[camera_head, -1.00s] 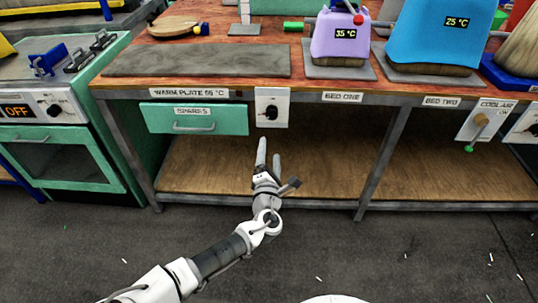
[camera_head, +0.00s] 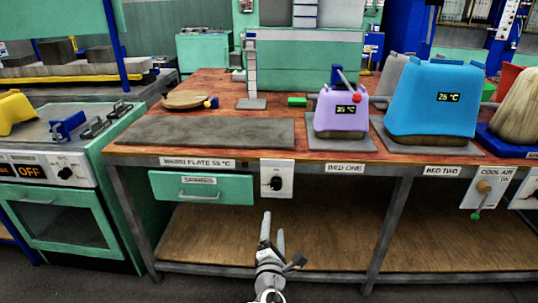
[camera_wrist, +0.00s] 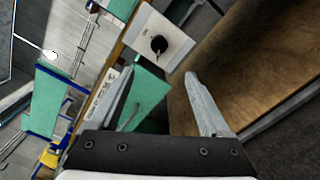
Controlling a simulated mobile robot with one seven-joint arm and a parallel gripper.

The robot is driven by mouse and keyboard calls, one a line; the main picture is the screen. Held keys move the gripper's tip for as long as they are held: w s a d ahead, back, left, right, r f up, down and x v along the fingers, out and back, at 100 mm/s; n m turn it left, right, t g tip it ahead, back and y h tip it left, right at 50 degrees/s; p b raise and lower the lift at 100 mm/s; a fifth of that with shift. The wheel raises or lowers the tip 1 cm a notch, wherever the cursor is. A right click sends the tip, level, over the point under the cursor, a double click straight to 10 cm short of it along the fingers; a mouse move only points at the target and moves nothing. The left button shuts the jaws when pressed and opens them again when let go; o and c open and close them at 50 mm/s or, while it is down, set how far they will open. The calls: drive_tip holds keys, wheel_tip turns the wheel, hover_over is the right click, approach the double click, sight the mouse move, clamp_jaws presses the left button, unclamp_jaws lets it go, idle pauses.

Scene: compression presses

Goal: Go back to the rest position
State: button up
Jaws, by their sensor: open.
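My gripper (camera_head: 273,232) is in front of the workbench, below the dial panel and level with the bench's underside space. Its two fingers are apart with nothing between them; the wrist view shows the same open fingers (camera_wrist: 160,95). In the wrist view the dial panel (camera_wrist: 158,45) and the green drawer (camera_wrist: 147,100) lie beyond the fingers, apart from them. My forearm is mostly out of the bottom of the head view.
The bench top (camera_head: 215,93) holds a grey warm plate (camera_head: 205,133), a purple press (camera_head: 341,112) reading 35 °C and a blue press (camera_head: 430,100). A green oven (camera_head: 70,215) stands at left. The wooden lower shelf (camera_head: 330,235) is bare.

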drive_tip(key=s+d+f+m+g+h, duration=0.4)
drive_tip(key=s+d+f+m+g, duration=0.45)
drive_tip(key=m+g, duration=0.4)
drive_tip(key=s+a+r+m+g+y, duration=0.15)
drive_tip(key=s+r+m+y, duration=0.25)
drive_tip(key=r, duration=0.5)
drive_tip(key=s+a+r+m+y, duration=0.2)
drive_tip(key=s+r+m+y, duration=0.15)
drive_tip(key=r, duration=0.55)
drive_tip(key=s+d+r+m+t+h, duration=0.1)
drive_tip(key=s+d+r+m, duration=0.15)
drive_tip(key=s+r, duration=0.4)
drive_tip(key=s+d+r+m+t+h, duration=0.1)
drive_tip(key=s+d+r, duration=0.3)
drive_tip(key=s+r, duration=0.25)
wheel_tip(320, 180, up, 23)
drive_tip(key=w+p, duration=0.1)
drive_tip(key=p, duration=2.1)
drive_tip(key=shift+p, duration=0.3)
